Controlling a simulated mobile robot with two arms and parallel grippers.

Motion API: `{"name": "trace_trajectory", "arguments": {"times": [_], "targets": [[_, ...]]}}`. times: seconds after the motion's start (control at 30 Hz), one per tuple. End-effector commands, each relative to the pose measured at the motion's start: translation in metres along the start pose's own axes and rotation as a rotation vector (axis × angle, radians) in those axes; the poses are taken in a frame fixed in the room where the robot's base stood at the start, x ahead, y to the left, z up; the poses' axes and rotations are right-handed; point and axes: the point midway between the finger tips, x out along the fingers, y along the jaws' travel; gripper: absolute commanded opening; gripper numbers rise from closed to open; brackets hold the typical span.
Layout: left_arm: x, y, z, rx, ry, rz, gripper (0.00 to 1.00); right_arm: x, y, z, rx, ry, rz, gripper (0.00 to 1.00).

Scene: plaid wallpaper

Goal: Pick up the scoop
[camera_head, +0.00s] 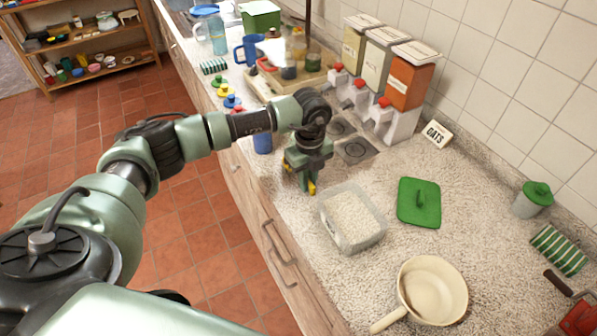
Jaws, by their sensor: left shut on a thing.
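My left gripper (301,178) is low over the counter, just left of an open clear container (377,238) of pale grains. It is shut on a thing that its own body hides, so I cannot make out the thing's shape. Small yellow parts show at the gripper's lower end. I cannot clearly pick out a scoop anywhere in this view. A green lid (419,211) with a handle lies flat to the right of the container. My right gripper is not in view.
A cream pan (432,290) stands in front. A wooden tray (262,86) holds jars at the back. A green-lidded pot (533,199) and a striped cloth (559,250) are right.

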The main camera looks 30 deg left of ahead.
Motion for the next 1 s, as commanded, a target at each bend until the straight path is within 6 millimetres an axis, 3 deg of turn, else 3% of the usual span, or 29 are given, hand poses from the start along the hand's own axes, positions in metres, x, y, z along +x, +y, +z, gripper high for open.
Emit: {"name": "trace_trajectory", "arguments": {"times": [0.27,0.47,1.0], "targets": [[-0.006,-0.001,0.001,0.000,-0.001,-0.002,0.00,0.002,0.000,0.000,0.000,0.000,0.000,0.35],[-0.030,-0.001,0.001,0.000,-0.002,-0.005,0.00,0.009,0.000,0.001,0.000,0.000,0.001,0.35],[-0.164,-0.001,0.001,-0.001,-0.002,-0.005,0.00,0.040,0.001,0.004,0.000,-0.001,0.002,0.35]]}}
